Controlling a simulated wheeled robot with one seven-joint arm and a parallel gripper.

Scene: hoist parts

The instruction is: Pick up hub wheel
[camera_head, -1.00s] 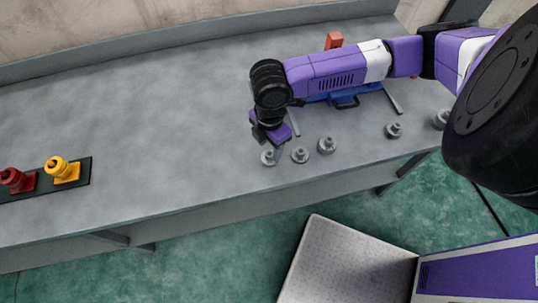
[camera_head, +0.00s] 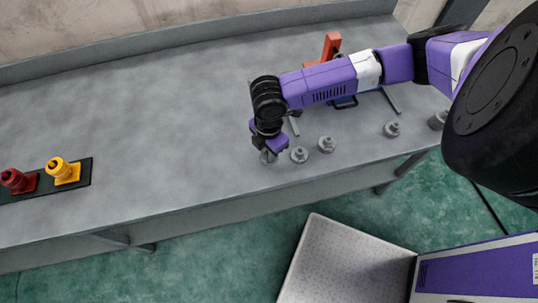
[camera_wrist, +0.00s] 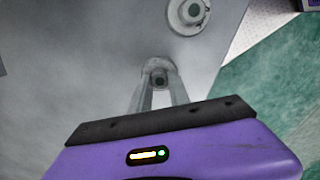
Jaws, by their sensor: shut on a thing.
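Several small grey round parts with a raised hub lie near the front edge of the bench; they look alike from here. My gripper (camera_head: 268,152) points down at the leftmost one, a grey hub wheel (camera_head: 268,158), and is shut on it. The purple gripper body and fingers hide part of this wheel. In the wrist view the two thin fingers close around the wheel's hub (camera_wrist: 159,78). I cannot tell whether the wheel is clear of the bench.
Just right of it lie two grey hubbed parts (camera_head: 299,155) (camera_head: 326,144); others (camera_head: 392,129) (camera_head: 438,120) lie farther right. Yellow (camera_head: 62,170) and red (camera_head: 17,181) parts stand at left on a dark plate (camera_head: 86,172). A red-orange object (camera_head: 331,46) stands behind my arm. The bench's middle left is clear.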

